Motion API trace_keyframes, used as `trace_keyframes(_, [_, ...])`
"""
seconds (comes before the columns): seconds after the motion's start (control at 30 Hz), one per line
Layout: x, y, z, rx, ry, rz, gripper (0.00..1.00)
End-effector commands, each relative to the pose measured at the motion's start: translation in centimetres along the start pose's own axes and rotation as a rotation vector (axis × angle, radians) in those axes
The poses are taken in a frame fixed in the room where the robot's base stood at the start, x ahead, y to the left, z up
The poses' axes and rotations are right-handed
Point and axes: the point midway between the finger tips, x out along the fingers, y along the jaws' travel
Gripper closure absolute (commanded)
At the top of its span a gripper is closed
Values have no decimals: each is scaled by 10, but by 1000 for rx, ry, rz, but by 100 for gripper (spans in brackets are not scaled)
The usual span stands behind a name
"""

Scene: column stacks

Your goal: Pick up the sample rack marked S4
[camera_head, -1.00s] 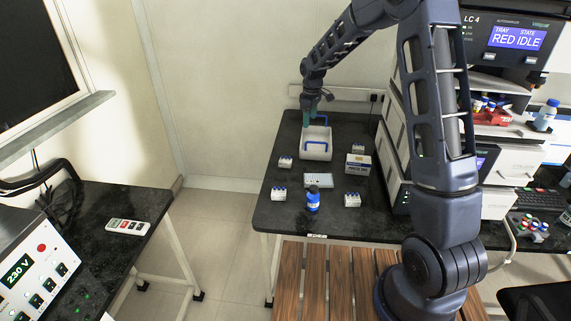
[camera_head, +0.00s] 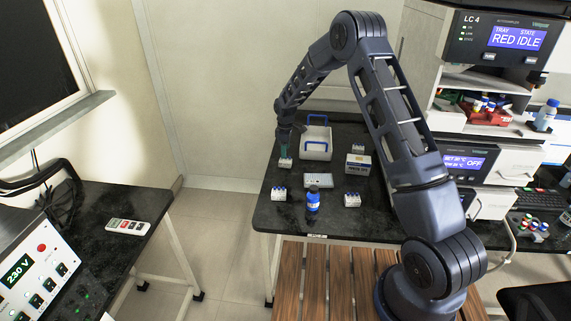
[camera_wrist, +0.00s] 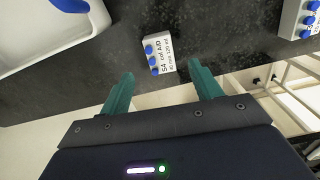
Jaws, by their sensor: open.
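The sample rack marked S4 (camera_wrist: 160,55) is a small white block with blue caps, and its label is readable in the wrist view. It stands on the black bench near the left edge and also shows in the head view (camera_head: 285,164). My gripper (camera_wrist: 160,73) is open and empty, with its green fingers apart. The rack lies just beyond the fingertips, roughly between them in the picture. In the head view my gripper (camera_head: 284,150) is right above the rack; the exact gap cannot be told.
A white tray with blue handles (camera_head: 316,152) stands close beside the rack.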

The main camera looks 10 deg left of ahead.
Motion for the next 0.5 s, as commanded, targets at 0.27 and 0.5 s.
trace_keyframes(0.27, [22,0,0,0,-1,0,36])
trace_keyframes(0.5, [51,-1,1,0,-2,-1,36])
